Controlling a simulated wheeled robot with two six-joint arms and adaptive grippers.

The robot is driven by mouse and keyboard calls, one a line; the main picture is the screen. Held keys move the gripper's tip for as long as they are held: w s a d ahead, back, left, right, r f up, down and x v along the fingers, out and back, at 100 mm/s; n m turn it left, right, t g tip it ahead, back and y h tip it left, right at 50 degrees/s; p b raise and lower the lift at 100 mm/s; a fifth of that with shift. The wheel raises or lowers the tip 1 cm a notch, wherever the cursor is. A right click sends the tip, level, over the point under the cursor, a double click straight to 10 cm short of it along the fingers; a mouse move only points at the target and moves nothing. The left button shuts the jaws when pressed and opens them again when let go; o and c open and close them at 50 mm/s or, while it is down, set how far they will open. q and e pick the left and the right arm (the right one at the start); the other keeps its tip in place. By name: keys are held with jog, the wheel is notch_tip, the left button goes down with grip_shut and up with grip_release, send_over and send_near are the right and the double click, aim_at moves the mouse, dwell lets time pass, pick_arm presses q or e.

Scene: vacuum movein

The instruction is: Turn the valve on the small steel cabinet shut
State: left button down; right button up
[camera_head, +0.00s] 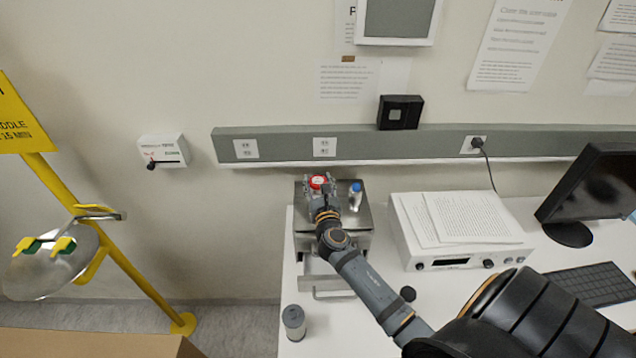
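The small steel cabinet (306,242) stands on the white table near the wall, with a tray or drawer-like part with a handle low at its front. A round red part (317,182), which looks like the valve's knob, shows above the cabinet top. My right gripper (320,192) reaches over the cabinet top and is right at the red part. Its fingers are small and partly hidden, so I cannot tell whether they grip the red part or only sit beside it. My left gripper is not in view.
A small blue-and-white bottle (355,196) stands on the cabinet, just right of my gripper. A white instrument (408,240) with papers on top is to the right. A grey canister (294,322) stands at the table's left edge. A monitor (590,185) and keyboard (590,287) are far right.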

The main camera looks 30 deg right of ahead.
jog(key=c, duration=0.3)
jog(key=shift+m, duration=0.3)
jog(key=m+g+h+b, duration=0.1)
jog(key=h, duration=0.1)
jog(key=m+g+h+b, duration=0.1)
jog(key=h, duration=0.1)
jog(key=shift+w+a+f+m+g, duration=0.1)
jog(key=shift+a+f+m+g, duration=0.1)
jog(key=shift+m+g, duration=0.1)
jog(key=m+g+h+b, duration=0.4)
jog(key=g, duration=0.1)
jog(key=m+g+b, duration=0.3)
jog(key=g+b, duration=0.1)
jog(key=m+g+h+b, duration=0.1)
jog(key=m+g+b, duration=0.2)
jog(key=g+b, duration=0.1)
jog(key=m+g+h+b, duration=0.1)
jog(key=m+g+b, duration=0.2)
jog(key=g+b, duration=0.1)
jog(key=shift+w+g, duration=0.15)
jog(key=shift+g, duration=0.55)
jog(key=shift+r+m+g+b, duration=0.15)
jog(key=shift+m+g+b, duration=0.35)
jog(key=shift+g+b, duration=0.4)
